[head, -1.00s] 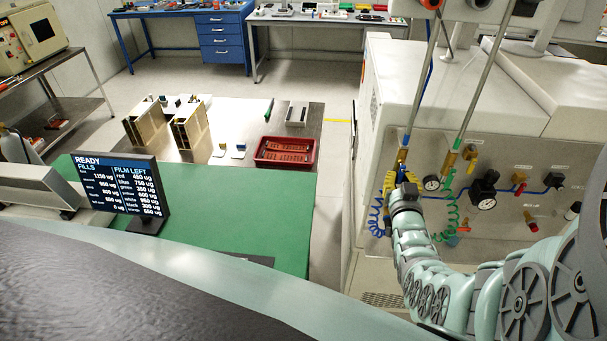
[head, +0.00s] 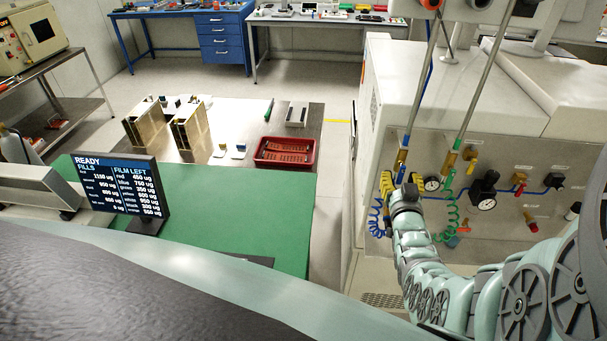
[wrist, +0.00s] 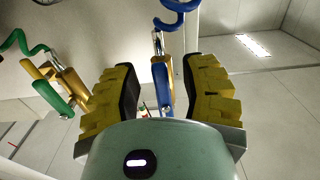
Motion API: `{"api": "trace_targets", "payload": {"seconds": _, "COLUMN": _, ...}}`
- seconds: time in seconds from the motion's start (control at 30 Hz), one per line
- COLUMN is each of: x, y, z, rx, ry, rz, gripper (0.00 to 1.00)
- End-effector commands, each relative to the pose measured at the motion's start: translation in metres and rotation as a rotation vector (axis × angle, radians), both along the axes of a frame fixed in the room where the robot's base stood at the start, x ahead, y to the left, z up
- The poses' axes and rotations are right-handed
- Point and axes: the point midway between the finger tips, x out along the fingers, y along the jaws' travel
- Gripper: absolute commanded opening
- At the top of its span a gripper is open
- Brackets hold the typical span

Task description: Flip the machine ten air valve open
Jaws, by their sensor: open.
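My gripper (head: 391,183) is at the left end of the machine's air panel, its yellow fingers apart. In the wrist view, the open gripper (wrist: 163,92) has a blue valve lever (wrist: 161,84) between its fingers, with clear gaps beside it. The blue lever also shows in the head view (head: 399,172), just above the fingers and partly hidden. A second valve, brass with a green lever (wrist: 51,96), is left of the fingers in the wrist view. This green lever (head: 449,178) hangs below its pipe in the head view. I cannot read which valve is for machine ten.
A blue coiled hose (head: 376,217) and a green coiled hose (head: 450,222) hang close to my gripper. A pressure gauge (head: 432,184), a black regulator (head: 484,190) and a red-handled valve (head: 519,186) are on the panel to the right.

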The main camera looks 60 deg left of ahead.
Motion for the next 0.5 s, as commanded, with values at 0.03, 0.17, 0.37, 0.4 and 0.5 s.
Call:
{"api": "trace_targets", "payload": {"seconds": 0.03, "x": -0.002, "y": -0.001, "z": 0.000, "rx": 0.000, "ry": -0.001, "rz": 0.002, "gripper": 0.44}}
{"api": "trace_targets", "payload": {"seconds": 0.17, "x": -0.009, "y": -0.008, "z": -0.002, "rx": -0.001, "ry": 0.002, "rz": 0.003, "gripper": 0.44}}
{"api": "trace_targets", "payload": {"seconds": 0.37, "x": -0.021, "y": -0.021, "z": -0.001, "rx": -0.002, "ry": -0.001, "rz": 0.004, "gripper": 0.44}}
{"api": "trace_targets", "payload": {"seconds": 0.4, "x": -0.024, "y": -0.024, "z": 0.000, "rx": -0.001, "ry": -0.001, "rz": 0.004, "gripper": 0.44}}
{"api": "trace_targets", "payload": {"seconds": 0.5, "x": -0.032, "y": -0.034, "z": -0.002, "rx": -0.005, "ry": 0.002, "rz": 0.004, "gripper": 0.44}}
